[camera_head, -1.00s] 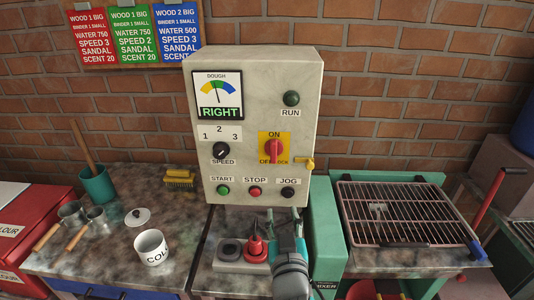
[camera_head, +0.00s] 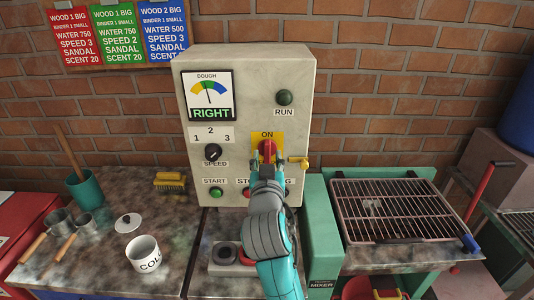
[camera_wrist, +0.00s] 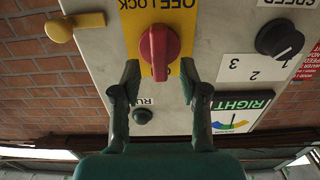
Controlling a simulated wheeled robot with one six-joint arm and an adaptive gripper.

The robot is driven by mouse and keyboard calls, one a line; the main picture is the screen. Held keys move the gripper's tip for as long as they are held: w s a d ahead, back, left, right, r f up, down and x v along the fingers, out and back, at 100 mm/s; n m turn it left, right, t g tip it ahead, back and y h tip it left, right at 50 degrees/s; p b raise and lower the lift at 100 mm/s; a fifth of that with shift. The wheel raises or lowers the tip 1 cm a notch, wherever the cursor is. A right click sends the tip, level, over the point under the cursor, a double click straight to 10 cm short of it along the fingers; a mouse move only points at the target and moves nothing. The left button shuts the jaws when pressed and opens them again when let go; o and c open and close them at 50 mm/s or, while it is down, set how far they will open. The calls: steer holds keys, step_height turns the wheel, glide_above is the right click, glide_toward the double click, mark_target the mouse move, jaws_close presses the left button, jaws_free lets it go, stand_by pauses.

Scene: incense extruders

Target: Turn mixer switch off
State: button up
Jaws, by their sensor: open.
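The mixer switch is a red rotary knob (camera_head: 267,150) on a yellow plate (camera_head: 281,140) on the front of the control box (camera_head: 300,75). "ON" shows above the knob. My gripper (camera_head: 267,165) is in front of the knob and hides the plate's lower part. In the wrist view, which is upside down, the red knob (camera_wrist: 158,45) stands upright in line with the plate, with "OFF LOCK" readable. My open gripper (camera_wrist: 160,78) has a finger on either side just short of the knob, apart from it. A yellow padlock-like tab (camera_head: 300,163) sits right of the plate.
The speed dial (camera_head: 212,152) is left of the switch, and the green start button (camera_head: 216,192) is below it. My gripper covers part of the stop and jog labels. A wire rack (camera_head: 390,205) is on the right; a white cup (camera_head: 143,254) is on the left counter.

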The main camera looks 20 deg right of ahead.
mark_target(267, 151)
steer(key=shift+x, duration=1.4)
steer(key=shift+s, duration=0.1)
jaws_close()
